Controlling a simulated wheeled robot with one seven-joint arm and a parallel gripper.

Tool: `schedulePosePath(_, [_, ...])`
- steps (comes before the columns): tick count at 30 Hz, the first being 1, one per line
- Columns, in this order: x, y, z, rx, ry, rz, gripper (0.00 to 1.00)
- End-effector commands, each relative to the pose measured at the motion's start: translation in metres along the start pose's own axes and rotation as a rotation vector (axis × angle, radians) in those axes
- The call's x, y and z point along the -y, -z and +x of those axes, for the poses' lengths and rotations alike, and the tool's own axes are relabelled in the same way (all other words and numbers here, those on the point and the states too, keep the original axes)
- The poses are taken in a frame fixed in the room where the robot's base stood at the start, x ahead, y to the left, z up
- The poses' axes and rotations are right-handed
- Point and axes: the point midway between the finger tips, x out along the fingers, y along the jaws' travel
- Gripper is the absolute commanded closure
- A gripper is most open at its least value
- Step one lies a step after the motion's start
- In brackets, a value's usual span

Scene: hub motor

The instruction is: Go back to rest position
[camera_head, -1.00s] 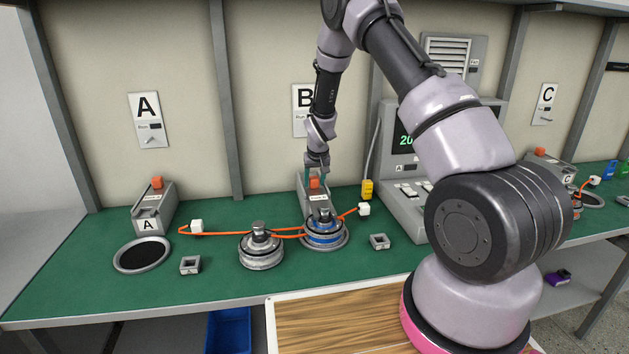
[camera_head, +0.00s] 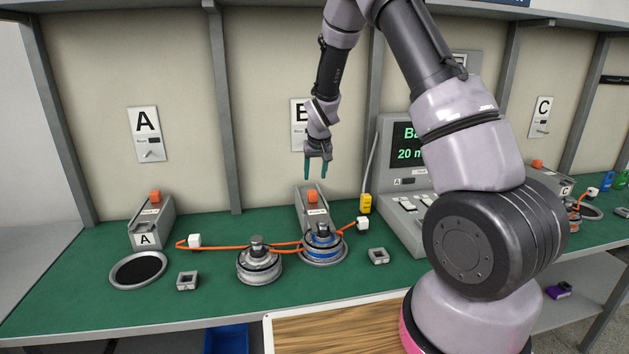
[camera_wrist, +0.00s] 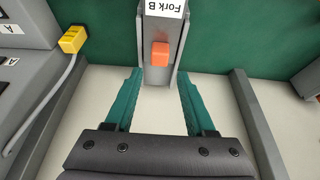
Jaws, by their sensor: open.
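My gripper (camera_head: 315,170) hangs in the air above the station marked B, fingers pointing down, open and empty. In the wrist view its two teal fingers (camera_wrist: 157,100) are spread apart. Below them is the Fork B block (camera_head: 311,206) with an orange button, which also shows in the wrist view (camera_wrist: 160,22). My gripper is clear of it. A hub motor with a blue band (camera_head: 323,243) sits on the round pad in front of Fork B. Another grey hub motor (camera_head: 259,262) stands to its left on the green bench (camera_head: 90,282).
Fork A (camera_head: 152,222) with an empty round pad (camera_head: 138,270) is at the left. Orange cables with white plugs (camera_head: 194,241) lie across the bench. A console with a screen (camera_head: 405,145) and a yellow connector (camera_head: 365,203) stand to the right of B. Small grey blocks (camera_head: 378,256) sit in front.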

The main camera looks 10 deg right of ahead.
Motion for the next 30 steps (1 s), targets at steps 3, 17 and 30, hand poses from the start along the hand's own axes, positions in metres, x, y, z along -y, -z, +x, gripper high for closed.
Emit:
schedulePosePath(3, [0.000, 0.000, -0.002, 0.001, 0.000, 0.000, 0.45])
schedulePosePath(17, [-0.012, 0.005, -0.072, -0.026, 0.027, 0.067, 0.45])
schedulePosePath(30, [-0.048, -0.059, -0.282, -0.097, 0.123, 0.253, 0.45])
